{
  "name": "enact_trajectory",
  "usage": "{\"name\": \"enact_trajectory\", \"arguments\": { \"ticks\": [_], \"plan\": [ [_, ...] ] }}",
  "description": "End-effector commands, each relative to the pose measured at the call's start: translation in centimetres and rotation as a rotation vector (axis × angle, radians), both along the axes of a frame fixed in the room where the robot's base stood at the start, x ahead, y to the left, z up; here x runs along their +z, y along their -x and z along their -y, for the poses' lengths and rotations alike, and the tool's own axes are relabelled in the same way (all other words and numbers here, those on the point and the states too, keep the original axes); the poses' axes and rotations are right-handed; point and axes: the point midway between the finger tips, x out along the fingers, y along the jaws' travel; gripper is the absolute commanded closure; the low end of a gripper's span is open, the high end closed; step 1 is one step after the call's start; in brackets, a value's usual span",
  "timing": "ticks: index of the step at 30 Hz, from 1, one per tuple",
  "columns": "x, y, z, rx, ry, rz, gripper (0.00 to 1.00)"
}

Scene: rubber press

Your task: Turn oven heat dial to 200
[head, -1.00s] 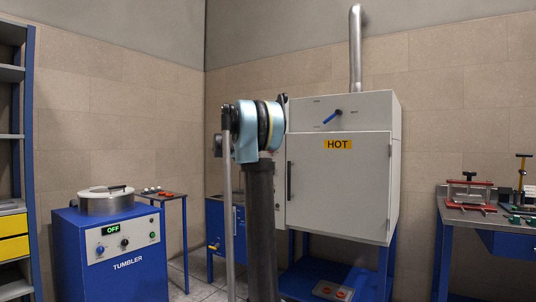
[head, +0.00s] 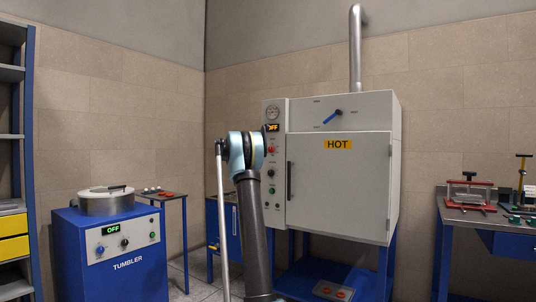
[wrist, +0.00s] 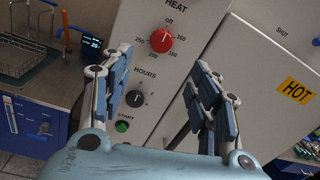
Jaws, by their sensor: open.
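The oven (head: 338,190) is a grey-white cabinet with a HOT label, on a blue stand. Its control panel (head: 272,205) is on the left side, with a display reading OFF. The red heat dial (wrist: 161,41) shows in the wrist view under the word HEAT, with off at the top and numbers around it. In the head view the dial (head: 271,150) is small. My gripper (wrist: 160,90) is open and empty, its fingers spread in front of the panel, apart from the dial. The gripper itself is hidden behind my arm in the head view.
Below the heat dial are a black hours dial (wrist: 135,98) and a green start button (wrist: 122,126). A blue handle (head: 332,117) is on the oven's upper front. The tumbler (head: 112,250) stands left and a workbench (head: 480,215) right.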

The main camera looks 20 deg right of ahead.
Motion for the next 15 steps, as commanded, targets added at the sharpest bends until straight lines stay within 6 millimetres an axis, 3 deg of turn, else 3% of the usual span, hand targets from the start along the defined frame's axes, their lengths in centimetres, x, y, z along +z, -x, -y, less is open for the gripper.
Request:
{"name": "enact_trajectory", "arguments": {
  "ticks": [15],
  "plan": [
    [0.0, -4.8, 7.2, -0.001, -0.001, 0.000, 0.44]
  ]
}}
